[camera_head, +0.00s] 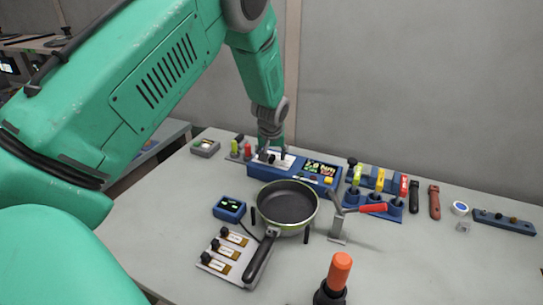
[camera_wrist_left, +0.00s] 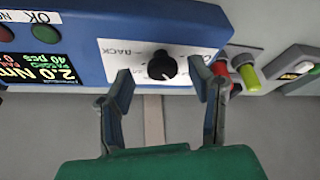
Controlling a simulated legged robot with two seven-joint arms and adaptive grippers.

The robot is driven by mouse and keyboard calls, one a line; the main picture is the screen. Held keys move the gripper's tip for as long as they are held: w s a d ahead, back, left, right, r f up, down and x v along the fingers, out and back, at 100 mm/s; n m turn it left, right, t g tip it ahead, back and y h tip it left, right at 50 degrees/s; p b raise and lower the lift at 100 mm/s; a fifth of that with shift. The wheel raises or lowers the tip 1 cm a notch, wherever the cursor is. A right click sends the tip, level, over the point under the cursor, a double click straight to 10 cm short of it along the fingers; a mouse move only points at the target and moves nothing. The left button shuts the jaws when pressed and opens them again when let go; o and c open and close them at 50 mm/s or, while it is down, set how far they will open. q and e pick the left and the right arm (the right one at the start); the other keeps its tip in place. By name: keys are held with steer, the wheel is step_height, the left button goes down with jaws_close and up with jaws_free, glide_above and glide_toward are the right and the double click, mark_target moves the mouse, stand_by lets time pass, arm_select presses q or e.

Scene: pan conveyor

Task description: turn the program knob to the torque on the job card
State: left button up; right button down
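The black program knob (camera_wrist_left: 161,66) sits on a white label plate on the blue controller box (camera_wrist_left: 100,50), with a white pointer mark at its edge. My left gripper (camera_wrist_left: 160,84) is open, with one finger on each side of the knob and a gap to each. In the head view the left gripper (camera_head: 268,154) is over the left part of the controller box (camera_head: 257,172) and partly hides the knob area. The controller display (camera_wrist_left: 45,68) reads 2.0 Nm in yellow. I cannot pick out the job card. My right gripper is not in view.
An orange-topped tool (camera_head: 339,272) is at the front. A blue holder (camera_head: 390,207) stands right. The table's right front is clear.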

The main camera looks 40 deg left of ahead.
arm_select(q)
steer(key=shift+f, duration=0.1)
steer(key=v, duration=1.1)
steer(key=shift+r, duration=0.4)
steer(key=shift+d+r, duration=0.1)
